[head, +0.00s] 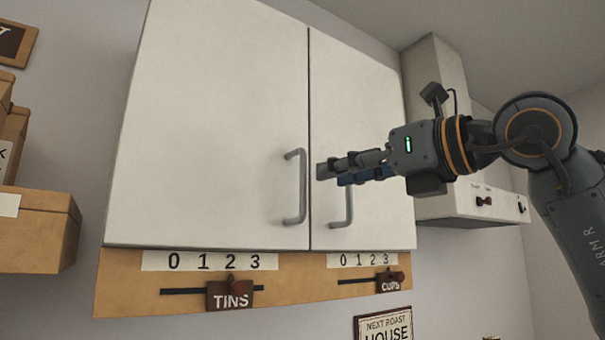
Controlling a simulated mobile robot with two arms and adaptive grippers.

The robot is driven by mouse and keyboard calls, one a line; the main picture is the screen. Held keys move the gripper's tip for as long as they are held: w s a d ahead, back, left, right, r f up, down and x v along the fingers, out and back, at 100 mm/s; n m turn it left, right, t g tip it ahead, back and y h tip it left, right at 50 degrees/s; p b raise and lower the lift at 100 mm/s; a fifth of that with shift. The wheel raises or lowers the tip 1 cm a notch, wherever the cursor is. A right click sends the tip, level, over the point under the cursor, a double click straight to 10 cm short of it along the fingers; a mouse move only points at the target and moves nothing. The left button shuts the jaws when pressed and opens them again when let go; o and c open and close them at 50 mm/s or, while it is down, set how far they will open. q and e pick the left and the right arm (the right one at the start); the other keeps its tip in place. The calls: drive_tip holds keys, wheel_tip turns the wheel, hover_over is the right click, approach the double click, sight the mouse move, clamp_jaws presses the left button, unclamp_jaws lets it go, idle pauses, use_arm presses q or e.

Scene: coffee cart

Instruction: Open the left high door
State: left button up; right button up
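The left high door (215,120) is a white cabinet door and looks shut. Its grey bar handle (302,188) stands upright near its right edge. The right door (360,110) is also white and looks shut, with its own grey handle (347,206) partly hidden behind my gripper. My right gripper (322,172) reaches in from the right in front of the right door. Its fingertips point left, just right of the left door's handle, with a small gap in the picture. How far apart the fingers are is unclear from this side angle. My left gripper is out of view.
Below the doors is a wooden strip (130,290) with TINS (230,298) and CUPS (389,284) sliders. Cardboard boxes (35,235) stand at the left. A white hood (437,75) is right of the cabinet, behind my arm. A sign (385,326) hangs below.

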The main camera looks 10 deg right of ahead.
sight(302, 210)
drive_tip(key=shift+p+x, duration=1.15)
drive_tip(key=shift+x, duration=2.9)
drive_tip(key=shift+s, duration=0.1)
drive_tip(key=shift+c, duration=0.4)
clamp_jaws()
